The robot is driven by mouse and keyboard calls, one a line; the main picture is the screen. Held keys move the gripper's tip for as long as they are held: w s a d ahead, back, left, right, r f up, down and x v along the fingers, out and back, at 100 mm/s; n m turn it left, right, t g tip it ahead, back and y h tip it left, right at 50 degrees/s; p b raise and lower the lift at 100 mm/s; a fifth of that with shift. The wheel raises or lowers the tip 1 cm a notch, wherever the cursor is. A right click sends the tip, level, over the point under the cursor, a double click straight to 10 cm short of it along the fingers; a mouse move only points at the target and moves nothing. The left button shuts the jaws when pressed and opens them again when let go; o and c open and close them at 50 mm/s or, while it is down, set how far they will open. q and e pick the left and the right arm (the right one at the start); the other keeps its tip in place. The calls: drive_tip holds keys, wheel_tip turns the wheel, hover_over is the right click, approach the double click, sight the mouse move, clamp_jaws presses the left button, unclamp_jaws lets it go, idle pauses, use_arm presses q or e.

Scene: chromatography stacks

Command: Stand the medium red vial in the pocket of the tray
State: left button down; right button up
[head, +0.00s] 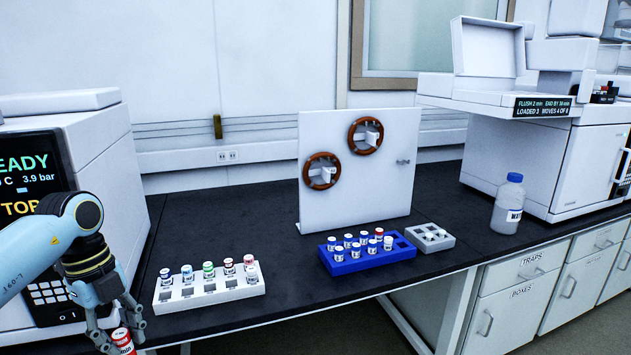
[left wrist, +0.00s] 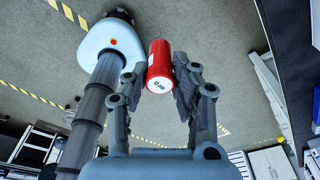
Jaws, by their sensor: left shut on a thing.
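My left gripper (head: 121,338) is at the bottom left of the head view, shut on a red vial (head: 124,343) with a white label. The left wrist view shows the red vial (left wrist: 160,62) between the two fingers of the left gripper (left wrist: 162,82), its white end facing the camera. A blue tray (head: 372,262) farther right holds several blue-capped vials and one red-capped vial. My right gripper is not in view.
A small grey tray (head: 431,245) sits right of the blue tray. Behind them stands a white panel (head: 352,190) with two brown rings. A bottle (head: 507,205) and an instrument (head: 560,150) are at right; another instrument (head: 75,150) is at left. Bench between is clear.

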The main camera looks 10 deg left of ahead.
sight(129, 347)
use_arm(q)
drive_tip(key=f+b, duration=0.1)
drive_tip(key=f, duration=0.1)
drive_tip(key=f+b, duration=0.1)
drive_tip(key=f, duration=0.1)
drive_tip(key=shift+w+a+b, duration=0.1)
drive_tip(key=shift+w+b, duration=0.2)
drive_tip(key=shift+w, duration=0.1)
wheel_tip(129, 347, down, 6)
drive_tip(key=b, duration=0.6)
drive_tip(key=shift+s+f, duration=0.15)
drive_tip(key=shift+s, duration=0.05)
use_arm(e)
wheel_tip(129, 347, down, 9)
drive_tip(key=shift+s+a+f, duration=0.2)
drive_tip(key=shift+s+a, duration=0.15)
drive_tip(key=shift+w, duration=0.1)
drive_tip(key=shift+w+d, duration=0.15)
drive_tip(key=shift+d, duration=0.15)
